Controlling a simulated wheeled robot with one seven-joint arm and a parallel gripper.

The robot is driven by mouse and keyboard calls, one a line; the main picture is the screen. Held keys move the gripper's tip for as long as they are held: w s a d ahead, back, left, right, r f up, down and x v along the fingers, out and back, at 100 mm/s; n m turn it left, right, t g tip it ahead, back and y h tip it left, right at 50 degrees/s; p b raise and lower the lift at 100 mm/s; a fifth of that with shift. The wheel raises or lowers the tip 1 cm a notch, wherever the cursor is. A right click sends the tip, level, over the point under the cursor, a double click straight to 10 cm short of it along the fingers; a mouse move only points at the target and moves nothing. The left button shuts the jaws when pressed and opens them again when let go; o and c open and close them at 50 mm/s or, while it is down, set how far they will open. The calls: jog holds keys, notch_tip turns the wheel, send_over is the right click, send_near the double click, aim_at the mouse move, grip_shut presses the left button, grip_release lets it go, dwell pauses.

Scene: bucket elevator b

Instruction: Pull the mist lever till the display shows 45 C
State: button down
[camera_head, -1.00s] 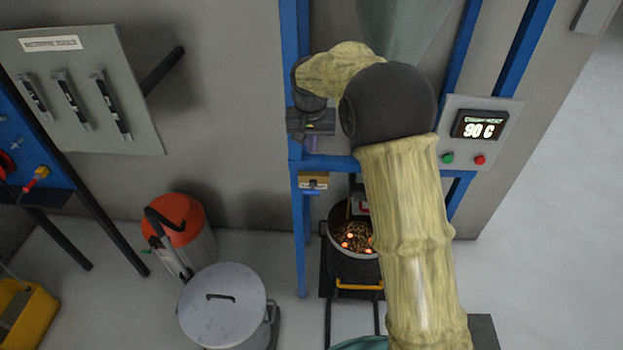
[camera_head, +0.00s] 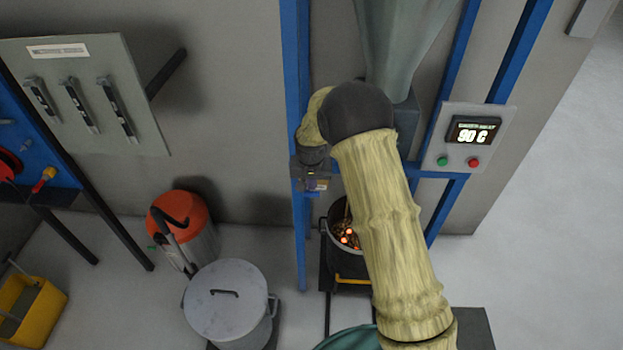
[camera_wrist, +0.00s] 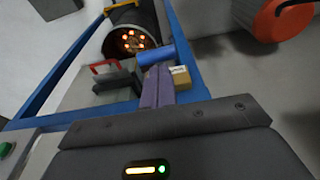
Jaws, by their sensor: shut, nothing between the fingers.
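The display (camera_head: 473,131) on the grey panel reads 90 C. My gripper (camera_head: 311,186) is low beside the blue frame's left post, and its fingers are shut and empty. In the wrist view its purple fingers (camera_wrist: 158,88) point at a short blue bar (camera_wrist: 156,54) and a small tan labelled box (camera_wrist: 180,77). I cannot tell whether the fingertips touch either one, or whether the blue bar is the mist lever. A red handle (camera_wrist: 104,67) on a grey body is left of the fingers. In the head view my gripper and arm hide most of this area.
A dark bucket of glowing embers (camera_head: 345,235) stands below my arm. A blue frame (camera_head: 297,120) surrounds the work area. A red-topped canister (camera_head: 180,215) and a lidded grey drum (camera_head: 228,303) stand left. A panel with several levers (camera_head: 85,95) hangs at the upper left.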

jog(key=shift+f+b, duration=0.3)
jog(key=shift+b, duration=0.15)
jog(key=shift+f+b, duration=0.1)
jog(key=shift+b, duration=0.3)
jog(key=shift+s+t+b, duration=0.3)
jog(key=shift+t, duration=0.1)
jog(key=shift+s+f+t+b, duration=0.3)
jog(key=shift+f+b, duration=0.2)
jog(key=shift+b, duration=0.65)
jog(key=s+f+t+b, duration=0.1)
jog(key=s+f+b, duration=0.2)
jog(key=f+b, duration=0.4)
jog(key=shift+f+t+b, duration=0.15)
jog(key=shift+t+b, duration=0.25)
jog(key=shift+b, duration=1.85)
jog(key=shift+s, duration=0.2)
